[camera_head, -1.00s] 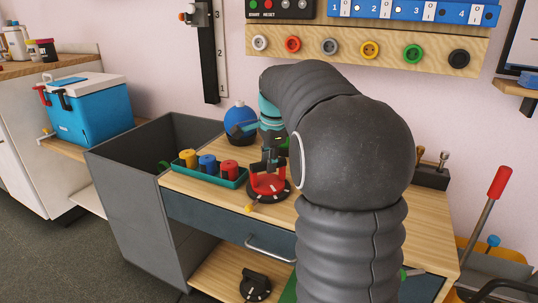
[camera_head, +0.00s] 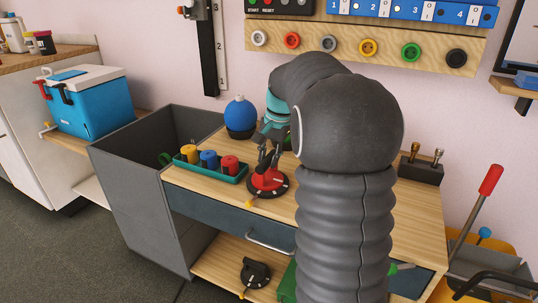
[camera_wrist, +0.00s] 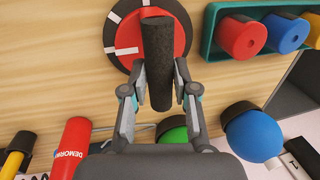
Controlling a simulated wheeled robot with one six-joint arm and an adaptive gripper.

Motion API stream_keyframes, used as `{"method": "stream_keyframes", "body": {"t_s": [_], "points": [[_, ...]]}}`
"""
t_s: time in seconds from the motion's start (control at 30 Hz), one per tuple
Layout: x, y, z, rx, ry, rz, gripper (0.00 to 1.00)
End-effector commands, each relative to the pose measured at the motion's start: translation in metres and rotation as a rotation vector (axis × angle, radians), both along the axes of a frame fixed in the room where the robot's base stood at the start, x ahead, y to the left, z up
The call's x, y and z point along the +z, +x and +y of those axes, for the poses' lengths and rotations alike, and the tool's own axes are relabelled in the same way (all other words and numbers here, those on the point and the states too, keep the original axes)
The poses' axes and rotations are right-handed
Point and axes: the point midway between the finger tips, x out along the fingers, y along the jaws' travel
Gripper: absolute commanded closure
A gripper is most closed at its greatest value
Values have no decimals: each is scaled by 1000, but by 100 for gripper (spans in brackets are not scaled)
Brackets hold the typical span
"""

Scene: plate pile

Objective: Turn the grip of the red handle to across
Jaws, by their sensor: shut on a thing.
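The red handle (camera_head: 269,180) sits on a round black base (camera_head: 255,192) on the wooden worktop. A yellow pointer shows at the base's lower left edge. In the wrist view its red disc (camera_wrist: 185,42) has a black ring with white marks around it. A dark bar-shaped grip (camera_wrist: 157,60) stands over the disc and runs up and down the picture. My gripper (camera_wrist: 158,82) is shut on this grip, one finger on each side. In the head view my gripper (camera_head: 268,157) reaches the handle from above, tilted. My arm hides part of the worktop behind it.
A green tray (camera_head: 208,175) with yellow, blue and red pieces stands close left of the handle. A blue ball (camera_head: 240,113) on a dark base is behind it. A grey bin (camera_head: 135,200) adjoins the worktop's left end. A drawer (camera_head: 230,222) lies below.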

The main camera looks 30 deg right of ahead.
Motion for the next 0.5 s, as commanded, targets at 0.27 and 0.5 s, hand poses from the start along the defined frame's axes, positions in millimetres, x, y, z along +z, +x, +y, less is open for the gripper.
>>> {"method": "stream_keyframes", "body": {"t_s": [0.27,0.5], "points": [[-1,0,0,29,0,1,100],[-1,0,0,29,0,1,100]]}}
